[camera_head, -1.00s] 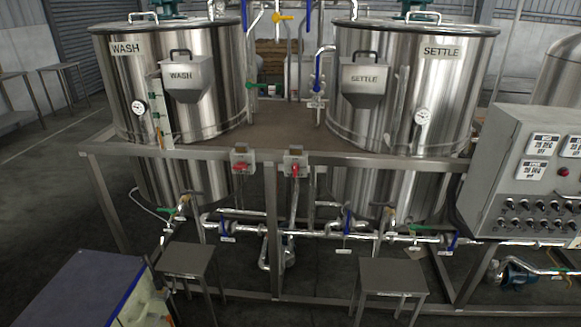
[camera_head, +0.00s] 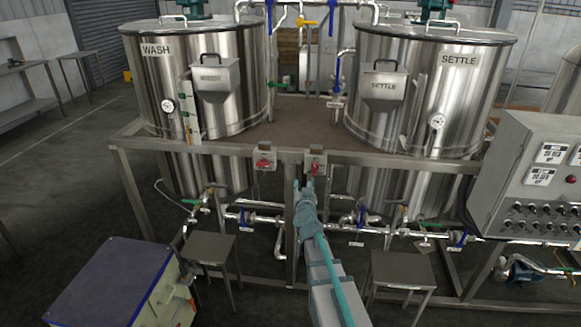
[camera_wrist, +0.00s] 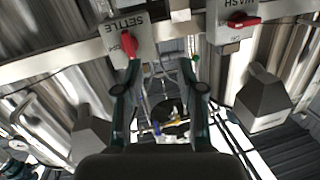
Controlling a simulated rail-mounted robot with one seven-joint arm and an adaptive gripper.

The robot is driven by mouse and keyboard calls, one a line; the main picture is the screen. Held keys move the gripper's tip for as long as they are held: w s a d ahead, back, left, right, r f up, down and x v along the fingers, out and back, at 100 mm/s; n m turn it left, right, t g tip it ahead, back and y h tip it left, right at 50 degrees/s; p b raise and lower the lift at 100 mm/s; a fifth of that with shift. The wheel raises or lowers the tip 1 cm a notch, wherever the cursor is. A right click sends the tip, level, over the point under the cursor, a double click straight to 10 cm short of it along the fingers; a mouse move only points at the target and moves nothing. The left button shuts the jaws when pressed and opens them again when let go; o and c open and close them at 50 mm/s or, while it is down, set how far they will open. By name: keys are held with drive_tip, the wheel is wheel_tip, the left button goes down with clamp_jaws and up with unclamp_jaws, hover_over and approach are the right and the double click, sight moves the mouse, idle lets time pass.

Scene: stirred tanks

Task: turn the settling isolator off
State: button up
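The settling isolator is a grey box (camera_head: 315,160) on the front rail, the right one of two, with a red handle (camera_head: 314,168). In the wrist view the picture is upside down; the box marked SETTLE (camera_wrist: 141,44) is at upper left, its red handle (camera_wrist: 128,45) upright in the picture. My gripper (camera_head: 304,183) is just below and in front of this box in the head view. In the wrist view my gripper (camera_wrist: 160,66) is open with nothing between its fingers. The left finger's tip appears near the red handle; I cannot tell whether it touches.
The wash isolator (camera_head: 262,160) is close on the left; its red handle (camera_wrist: 243,20) lies crosswise in the wrist view. The wash tank (camera_head: 235,95) and settle tank (camera_head: 465,95) stand behind the rail. Pipes, two small stands (camera_head: 208,246) and a control panel (camera_head: 530,170) surround the area.

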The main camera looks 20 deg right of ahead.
sight(315, 167)
drive_tip(key=w+d+h, duration=0.1)
drive_tip(key=w+d, duration=0.1)
drive_tip(key=w, duration=0.1)
drive_tip(key=w+d+r+h, duration=0.1)
drive_tip(key=w+d, duration=0.1)
drive_tip(key=d, duration=0.1)
drive_tip(key=w+d+h+p, duration=0.1)
drive_tip(key=w+d, duration=0.2)
drive_tip(key=shift+w+r, duration=0.25)
drive_tip(key=shift+w, duration=0.05)
clamp_jaws()
